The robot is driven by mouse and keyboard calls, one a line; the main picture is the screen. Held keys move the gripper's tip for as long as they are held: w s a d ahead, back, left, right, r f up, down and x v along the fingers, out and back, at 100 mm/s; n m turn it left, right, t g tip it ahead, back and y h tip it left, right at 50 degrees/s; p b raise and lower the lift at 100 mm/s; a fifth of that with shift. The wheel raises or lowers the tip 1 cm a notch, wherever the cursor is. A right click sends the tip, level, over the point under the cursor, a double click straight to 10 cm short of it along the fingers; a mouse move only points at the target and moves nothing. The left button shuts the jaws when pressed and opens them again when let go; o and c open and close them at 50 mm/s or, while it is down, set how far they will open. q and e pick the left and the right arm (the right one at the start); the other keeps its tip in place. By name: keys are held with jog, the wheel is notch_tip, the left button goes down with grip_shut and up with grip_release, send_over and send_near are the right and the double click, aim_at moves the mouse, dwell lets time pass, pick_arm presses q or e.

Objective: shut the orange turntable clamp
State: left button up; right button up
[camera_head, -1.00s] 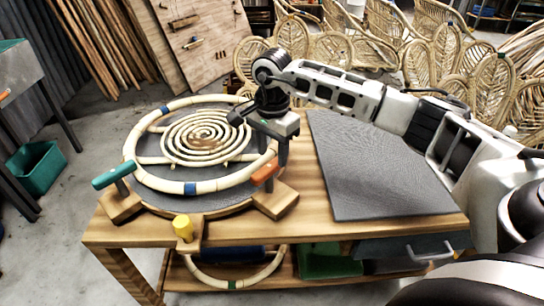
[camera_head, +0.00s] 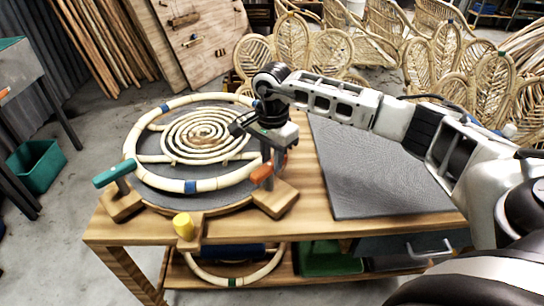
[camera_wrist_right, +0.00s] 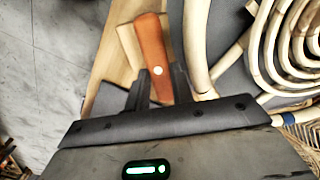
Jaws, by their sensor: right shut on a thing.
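The orange clamp (camera_head: 262,174) has an orange handle on a wooden block at the front right of the round turntable (camera_head: 215,201). Its handle slants across the block, partly behind my gripper. My right gripper (camera_head: 275,160) is down at this handle and shut on it. In the right wrist view the orange handle (camera_wrist_right: 152,50) lies between the two dark fingers (camera_wrist_right: 160,85), with a pale rivet showing. A rattan ring with a spiral centre (camera_head: 205,135) lies on the turntable. My left gripper is out of view.
A teal-handled clamp (camera_head: 113,173) stands at the turntable's front left, and a yellow knob (camera_head: 183,226) at the table's front edge. A dark grey mat (camera_head: 375,180) lies clear on the right. Rattan chair backs (camera_head: 380,45) stand behind.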

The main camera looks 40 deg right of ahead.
jog(key=shift+m, duration=0.3)
jog(key=m, duration=0.4)
jog(key=shift+s+b, duration=0.15)
jog(key=shift+b, duration=0.25)
jog(key=m, duration=0.4)
jog(key=shift+s+m, duration=0.2)
jog(key=shift+m, duration=0.1)
jog(key=m, duration=0.4)
jog(key=shift+s+a, duration=0.1)
jog(key=shift+a, duration=0.05)
jog(key=m, duration=0.4)
jog(key=shift+a+r, duration=0.1)
jog(key=shift+a, duration=0.05)
jog(key=shift+m, duration=0.5)
jog(key=o, duration=1)
jog(key=shift+s, duration=0.1)
